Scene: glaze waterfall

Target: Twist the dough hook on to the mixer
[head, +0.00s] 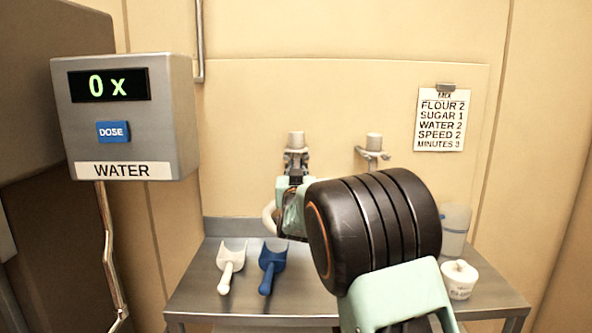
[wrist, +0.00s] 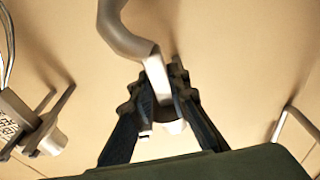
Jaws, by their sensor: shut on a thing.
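The dough hook (wrist: 128,38) is a grey metal piece with a thick curved arm and a straight shank. My gripper (wrist: 163,85) is shut on the shank, with a finger on each side, in the wrist view. The curved part extends up and left from the fingers, and the shank's blunt end shows between them. In the head view my gripper (head: 296,168) is in front of the back wall at the left wall holder, and my arm hides much of the area. A pale curve of the hook (head: 269,214) shows left of it. The mixer is not in view.
A steel table (head: 200,291) carries a white scoop (head: 231,268), a blue scoop (head: 271,268), a white tub (head: 459,279) and a pale container (head: 454,228). A right wall holder (head: 373,152) stands near the gripper. A water dispenser (head: 128,122) reads "0 x". A recipe sheet (head: 442,120) hangs right.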

